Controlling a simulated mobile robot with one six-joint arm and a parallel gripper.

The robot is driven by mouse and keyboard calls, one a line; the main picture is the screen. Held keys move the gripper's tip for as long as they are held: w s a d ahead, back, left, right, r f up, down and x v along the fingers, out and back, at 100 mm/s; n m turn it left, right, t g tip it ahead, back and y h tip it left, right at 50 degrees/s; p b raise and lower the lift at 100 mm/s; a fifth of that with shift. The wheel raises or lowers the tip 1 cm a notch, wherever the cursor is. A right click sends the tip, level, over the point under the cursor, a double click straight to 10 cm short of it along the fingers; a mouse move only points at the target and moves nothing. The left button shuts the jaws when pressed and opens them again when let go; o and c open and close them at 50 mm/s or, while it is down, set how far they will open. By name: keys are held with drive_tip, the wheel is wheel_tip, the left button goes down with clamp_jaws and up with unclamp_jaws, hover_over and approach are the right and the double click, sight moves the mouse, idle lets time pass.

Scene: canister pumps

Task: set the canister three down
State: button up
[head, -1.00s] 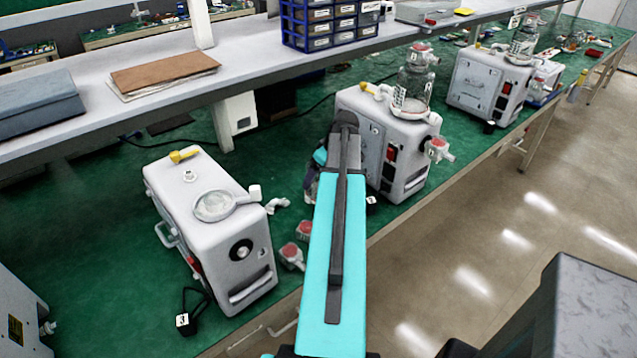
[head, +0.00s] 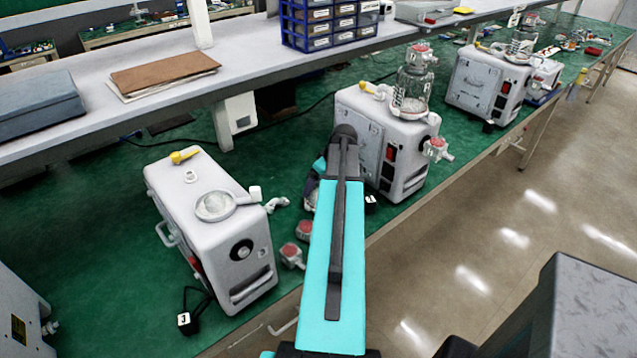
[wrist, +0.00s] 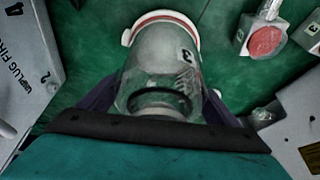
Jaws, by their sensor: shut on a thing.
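My gripper (wrist: 162,104) is shut on a clear canister (wrist: 165,68), with one dark purple finger on each side of it. The canister bears a small white label that looks like a 3. Its far end has a white rim with a red band, against the green bench top; I cannot tell whether it touches. In the head view my teal arm hides the canister and most of the gripper; a purple edge of it shows (head: 311,192). The left pump (head: 222,250), beside a plug tagged 3 (head: 184,320), has a round, empty seat (head: 214,205) on top.
A middle pump (head: 360,135) with a glass canister (head: 412,85) stands just right of my gripper. Red-capped fittings (head: 292,255) lie between the pumps. A shelf (head: 250,55) runs along the back. Another pump (head: 490,85) stands farther right.

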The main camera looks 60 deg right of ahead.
drive_tip(key=o, duration=1.4)
drive_tip(key=shift+o, duration=0.2)
drive_tip(key=shift+r, duration=0.1)
drive_tip(key=shift+r, duration=0.1)
drive_tip(key=shift+b+v, duration=1.25)
drive_tip(key=shift+v, duration=4.55)
drive_tip(key=shift+r, duration=0.15)
